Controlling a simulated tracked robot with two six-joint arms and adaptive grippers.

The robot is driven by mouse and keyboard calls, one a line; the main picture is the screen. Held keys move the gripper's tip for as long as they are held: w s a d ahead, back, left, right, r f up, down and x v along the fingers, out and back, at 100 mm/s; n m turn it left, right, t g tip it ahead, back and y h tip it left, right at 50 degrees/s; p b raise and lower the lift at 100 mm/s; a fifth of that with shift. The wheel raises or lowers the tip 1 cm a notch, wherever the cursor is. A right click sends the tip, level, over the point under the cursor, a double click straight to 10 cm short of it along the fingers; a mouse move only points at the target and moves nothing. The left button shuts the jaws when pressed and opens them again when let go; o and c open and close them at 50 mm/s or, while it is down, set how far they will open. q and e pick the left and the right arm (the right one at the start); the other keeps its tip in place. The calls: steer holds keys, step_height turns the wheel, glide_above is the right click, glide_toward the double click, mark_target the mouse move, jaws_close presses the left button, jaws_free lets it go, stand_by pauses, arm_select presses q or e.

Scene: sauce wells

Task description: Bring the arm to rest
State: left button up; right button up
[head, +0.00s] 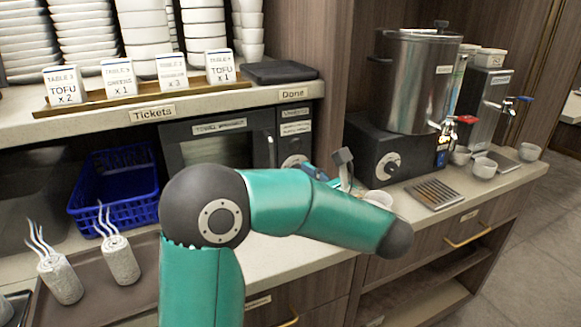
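A teal and dark grey arm of mine rises from the bottom edge, left of centre. It bends at a round elbow and reaches right across the counter. I take it as my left arm. A grey piece (343,160) sticks up behind its forearm and may be part of the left gripper. The forearm hides the rest, so I cannot tell its fingers or whether it holds anything. A pale bowl (380,199) shows partly behind the forearm, close to that piece; whether they touch is unclear. My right gripper is not in view.
A steel boiler (415,80) with a tap stands at the back right, beside a drip grate (433,194) and small cups (484,167). A blue basket (117,190) and a tray (110,308) with two steaming rolled towels (121,260) are left. Ticket cards (119,78) line the shelf.

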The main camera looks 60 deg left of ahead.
arm_select(q)
steer(key=shift+d, duration=0.3)
